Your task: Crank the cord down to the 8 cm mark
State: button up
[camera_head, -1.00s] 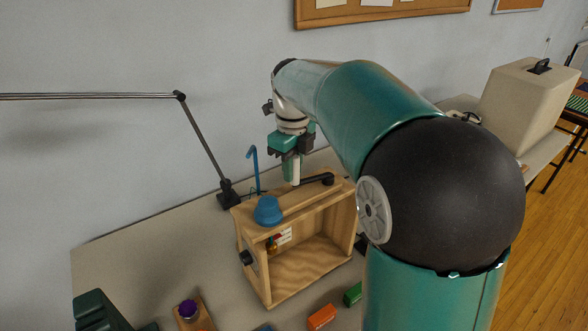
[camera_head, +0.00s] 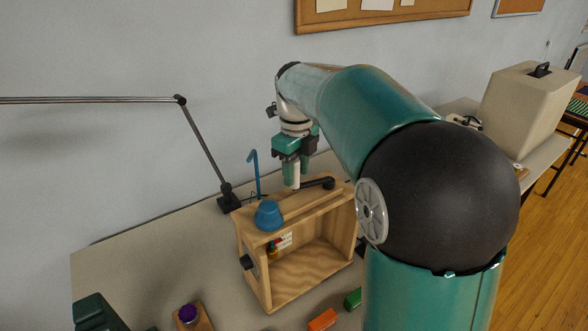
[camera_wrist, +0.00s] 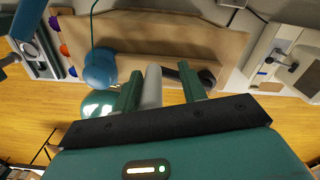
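A wooden open-fronted box (camera_head: 262,284) stands on the table. On its top is a black crank arm (camera_head: 318,184) with a pale upright handle (camera_head: 291,181). My gripper (camera_head: 291,172) points down over the handle. In the wrist view the handle (camera_wrist: 152,86) stands between my two fingers (camera_wrist: 160,88), close to the left one, with a clear gap to the right one. Inside the box are a small pale card (camera_head: 285,240) and small coloured pieces; the cord and mark cannot be read.
Orange (camera_head: 322,320) and green (camera_head: 353,298) blocks lie in front. A purple-topped item (camera_head: 188,313) is at front left. A beige case (camera_head: 527,110) stands at right.

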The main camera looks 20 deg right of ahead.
jog(key=shift+a+r, duration=0.2)
jog(key=shift+r, duration=0.35)
notch_tip(320, 180, up, 13)
jog(key=shift+f, duration=0.15)
jog(key=shift+d, duration=0.1)
dwell(0.5)
jog(key=s+a+f+n+t, duration=0.1)
jog(key=s+f+n, duration=0.3)
jog(key=s+n, duration=0.4)
jog(key=s+a+f+n+t, duration=0.1)
jog(key=s+f+n+t, duration=0.1)
jog(key=s+f+n, duration=0.3)
jog(key=s+a+f+n+t, duration=0.1)
jog(key=s+f+n, duration=0.4)
jog(key=s+n, duration=0.6)
jog(key=n+t, duration=0.1)
jog(key=n, duration=0.4)
jog(key=shift+f+t, duration=0.2)
jog(key=shift+t, duration=0.1)
